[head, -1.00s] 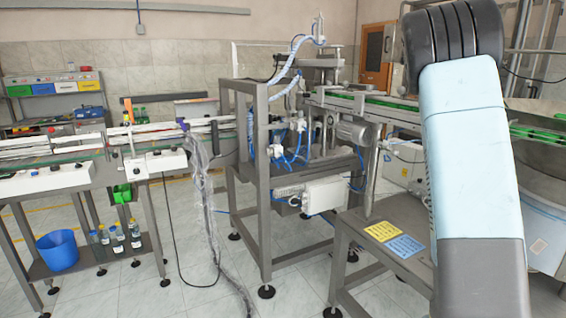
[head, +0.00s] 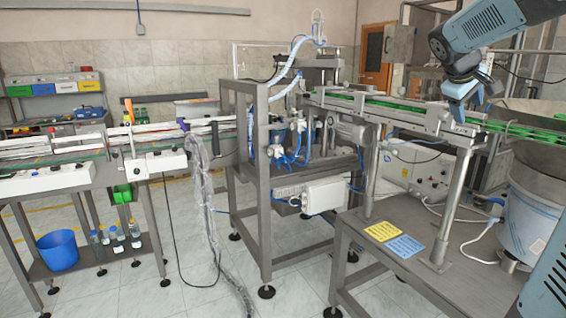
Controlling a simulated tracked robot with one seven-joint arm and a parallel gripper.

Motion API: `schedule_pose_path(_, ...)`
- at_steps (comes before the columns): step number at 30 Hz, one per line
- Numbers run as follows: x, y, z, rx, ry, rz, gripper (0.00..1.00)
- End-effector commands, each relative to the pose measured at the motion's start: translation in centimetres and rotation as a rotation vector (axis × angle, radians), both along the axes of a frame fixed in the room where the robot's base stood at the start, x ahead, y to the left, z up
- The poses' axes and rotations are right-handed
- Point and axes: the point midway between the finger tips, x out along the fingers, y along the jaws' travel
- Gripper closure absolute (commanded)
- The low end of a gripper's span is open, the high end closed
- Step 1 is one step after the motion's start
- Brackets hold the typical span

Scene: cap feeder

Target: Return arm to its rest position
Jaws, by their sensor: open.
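My gripper (head: 460,108) is at the upper right of the head view, pointing down just above the right part of the cap feeder rail (head: 400,107). Its blue fingers are open, and I see nothing held between them. I cannot tell whether the fingertips touch the rail. My arm reaches in from the upper right corner, light blue with dark joints. Another part of my arm shows at the lower right edge.
A steel feeder bowl (head: 532,205) stands at the right. A metal table (head: 400,275) below carries yellow and blue plates. The machine frame (head: 262,190) stands in the middle, a conveyor (head: 60,160) at the left. A blue bucket (head: 58,250) sits on a low shelf.

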Motion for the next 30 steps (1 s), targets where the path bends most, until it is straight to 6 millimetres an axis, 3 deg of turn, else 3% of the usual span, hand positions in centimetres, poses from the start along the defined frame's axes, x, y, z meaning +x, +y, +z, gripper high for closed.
schedule_pose_path(1,-1.7,1.4,-0.6,0.052,-0.016,-0.001,0.41)
schedule_pose_path(18,-19.2,17.2,-10.1,0.578,-0.113,-0.075,0.41)
schedule_pose_path(24,-24.0,21.0,-13.5,0.698,-0.119,-0.115,0.41)
schedule_pose_path(30,-26.0,22.5,-15.2,0.748,-0.119,-0.138,0.41)
